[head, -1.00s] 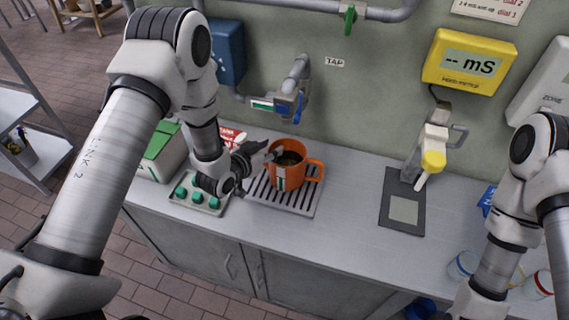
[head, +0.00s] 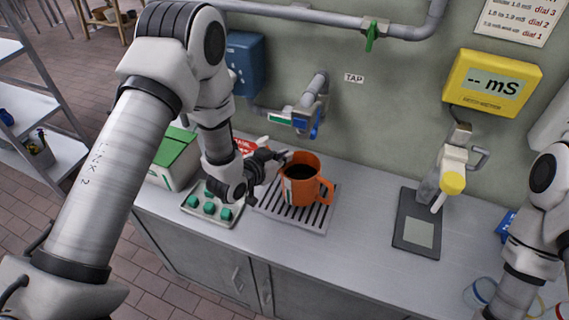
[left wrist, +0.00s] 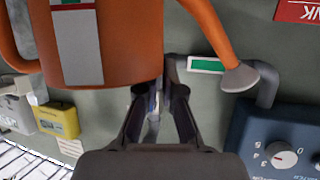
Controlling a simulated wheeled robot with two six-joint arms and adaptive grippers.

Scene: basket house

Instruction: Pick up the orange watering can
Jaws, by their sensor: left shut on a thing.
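The orange watering can (head: 301,190) stands upright over the slatted drip tray (head: 292,221) under the tap, with dark contents in its open top and its handle to the right. I cannot tell whether its base touches the tray. My left gripper (head: 283,160) is shut on the can's rim at its left side. In the left wrist view the can (left wrist: 140,40) fills the upper part and its spout shows at the right. The fingers (left wrist: 160,92) reach its edge; the fingertips are partly hidden. My right gripper is outside the views.
A tap (head: 308,105) with a blue lever is on the wall just behind the can. A green-buttoned panel (head: 213,205) and a green-lidded box (head: 172,150) lie left of the tray. A dark scale plate (head: 417,222) and a yellow meter (head: 492,83) are to the right.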

